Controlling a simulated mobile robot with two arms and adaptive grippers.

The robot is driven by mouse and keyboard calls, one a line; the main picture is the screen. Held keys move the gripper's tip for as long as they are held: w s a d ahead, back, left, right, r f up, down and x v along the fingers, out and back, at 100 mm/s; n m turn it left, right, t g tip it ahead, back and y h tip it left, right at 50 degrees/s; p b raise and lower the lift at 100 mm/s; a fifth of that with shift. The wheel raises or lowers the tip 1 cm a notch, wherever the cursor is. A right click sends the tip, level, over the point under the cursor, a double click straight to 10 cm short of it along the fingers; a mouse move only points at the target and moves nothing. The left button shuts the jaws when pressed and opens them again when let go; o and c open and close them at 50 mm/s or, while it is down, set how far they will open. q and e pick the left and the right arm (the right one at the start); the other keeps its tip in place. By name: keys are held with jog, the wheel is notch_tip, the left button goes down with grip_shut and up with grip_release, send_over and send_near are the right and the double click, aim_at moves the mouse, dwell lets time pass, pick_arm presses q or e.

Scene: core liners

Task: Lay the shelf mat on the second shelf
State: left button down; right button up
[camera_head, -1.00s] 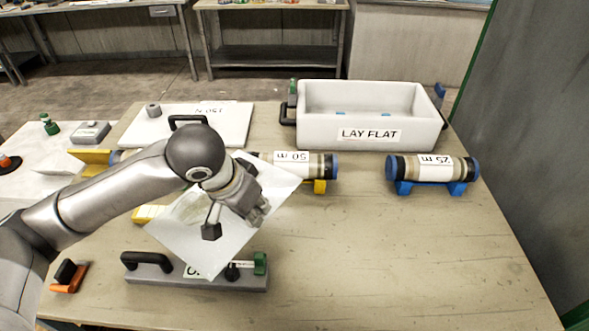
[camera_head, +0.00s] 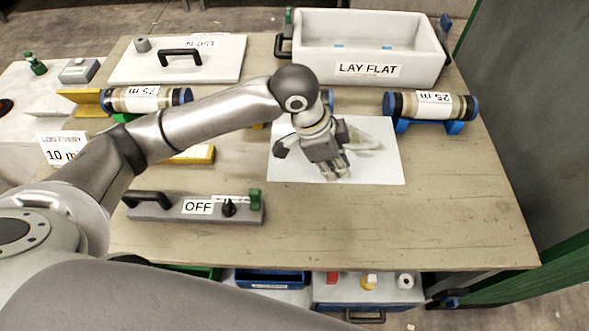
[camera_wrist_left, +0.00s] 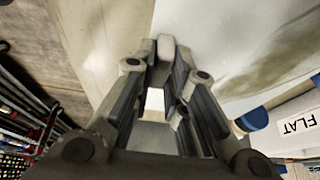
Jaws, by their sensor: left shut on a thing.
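A thin white sheet, apparently the shelf mat (camera_head: 382,168), hangs over the middle of the wooden table with a faint grey smudge on it. My left gripper (camera_head: 334,174) is shut on the mat near its middle front part as the head view sees it. In the left wrist view the fingers (camera_wrist_left: 162,60) are closed together and the pale mat (camera_wrist_left: 215,35) spreads beyond them. Whether the mat touches the table is not clear. The second shelf cannot be made out. My right gripper is out of view.
Behind the mat stand a white tub (camera_head: 370,70) marked LAY FLAT and a core tube (camera_head: 430,105) on blue cradles. A grey OFF switch box (camera_head: 195,207) lies front left. Bins (camera_head: 270,279) sit below the table's front edge. The table's right front is clear.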

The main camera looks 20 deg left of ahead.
aim_at(306, 176)
pick_arm(q)
notch_tip(306, 176, down, 6)
jog(key=shift+f, duration=0.25)
jog(key=a, duration=0.1)
jog(key=s+a+p, duration=0.1)
jog(key=a, duration=0.1)
jog(key=shift+a, duration=0.3)
jog(key=shift+s+a+p, duration=0.25)
jog(key=shift+a+p, duration=0.1)
jog(key=shift+a, duration=0.15)
jog(key=a, duration=0.1)
jog(key=a+p, duration=0.1)
jog(key=s+a, duration=0.1)
jog(key=shift+f, duration=0.6)
jog(key=shift+f, duration=0.1)
